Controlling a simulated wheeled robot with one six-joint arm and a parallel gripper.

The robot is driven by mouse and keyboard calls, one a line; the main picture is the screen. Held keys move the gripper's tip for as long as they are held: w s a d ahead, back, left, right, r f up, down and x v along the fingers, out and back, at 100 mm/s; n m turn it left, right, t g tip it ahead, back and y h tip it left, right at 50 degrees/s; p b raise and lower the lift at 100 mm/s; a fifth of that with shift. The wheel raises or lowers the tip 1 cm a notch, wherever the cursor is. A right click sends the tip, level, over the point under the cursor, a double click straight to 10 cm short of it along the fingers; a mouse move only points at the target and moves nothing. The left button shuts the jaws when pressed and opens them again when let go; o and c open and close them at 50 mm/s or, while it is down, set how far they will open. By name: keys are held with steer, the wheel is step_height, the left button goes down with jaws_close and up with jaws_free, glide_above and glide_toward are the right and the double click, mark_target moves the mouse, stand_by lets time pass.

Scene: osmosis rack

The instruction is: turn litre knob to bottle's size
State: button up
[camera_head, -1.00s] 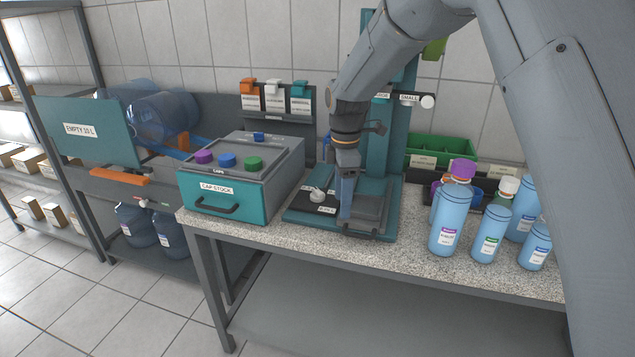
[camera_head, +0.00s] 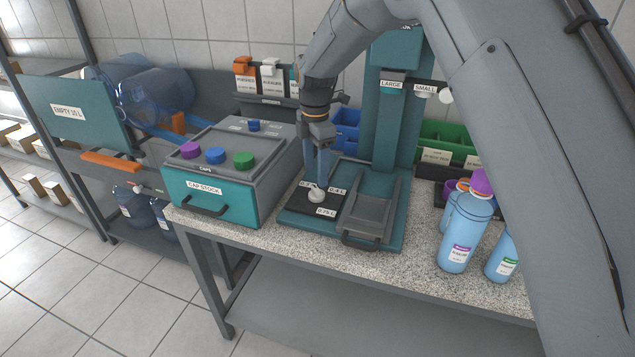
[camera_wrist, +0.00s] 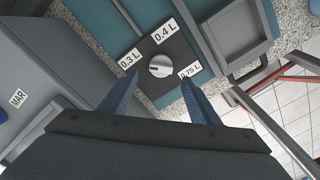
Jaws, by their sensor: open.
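The litre knob (camera_head: 316,194) is a small pale knob on a black plate on the teal machine base. In the wrist view the knob (camera_wrist: 160,67) sits among labels 0.3 L (camera_wrist: 129,59), 0.4 L (camera_wrist: 165,32) and 0.75 L (camera_wrist: 190,71); I cannot tell clearly which one it points at. My gripper (camera_wrist: 159,78) is open, with its two blue fingers either side of the knob's line and the knob seen between their tips. In the head view my gripper (camera_head: 321,178) points down right over the knob; contact cannot be told. The machine's grey tray (camera_head: 372,211) looks empty.
The cap stock box (camera_head: 206,190) stands close on the left. A blue bottle with a purple cap (camera_head: 460,235) and other blue bottles stand on the right. LARGE and SMALL labels (camera_head: 408,87) are on the machine column.

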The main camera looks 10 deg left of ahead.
mark_target(317, 189)
step_height(317, 189, down, 6)
steer(key=shift+d+f+p, duration=0.1)
steer(key=shift+f+p, duration=0.15)
steer(key=shift+p, duration=0.75)
steer(key=c, duration=1.1)
steer(key=shift+o, duration=0.2)
